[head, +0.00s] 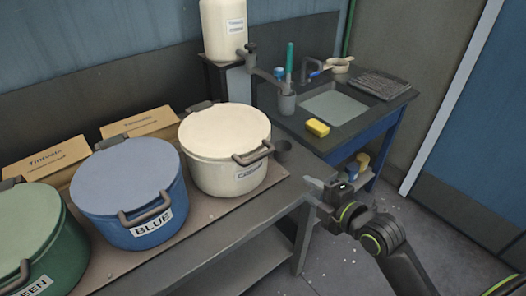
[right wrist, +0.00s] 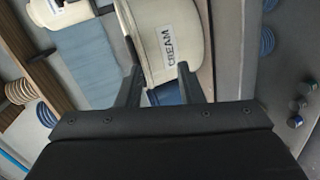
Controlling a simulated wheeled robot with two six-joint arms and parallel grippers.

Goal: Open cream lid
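The cream pot (head: 230,172) stands at the right end of the bench, with its cream lid (head: 225,129) lying flat on top. A dark handle (head: 253,155) sticks out at its front right, above a label. The pot also shows in the right wrist view (right wrist: 152,62), with its CREAM label sideways. My right gripper (head: 318,190) is to the right of the pot and apart from it. In the right wrist view its two fingers (right wrist: 159,80) are spread with nothing held between them. My left gripper is not in view.
A blue pot (head: 130,190) and a green pot (head: 30,238) stand left of the cream pot on the bench (head: 215,222). Cardboard boxes (head: 140,122) sit behind. A sink counter (head: 375,115) with a yellow sponge (head: 317,127) is at the right.

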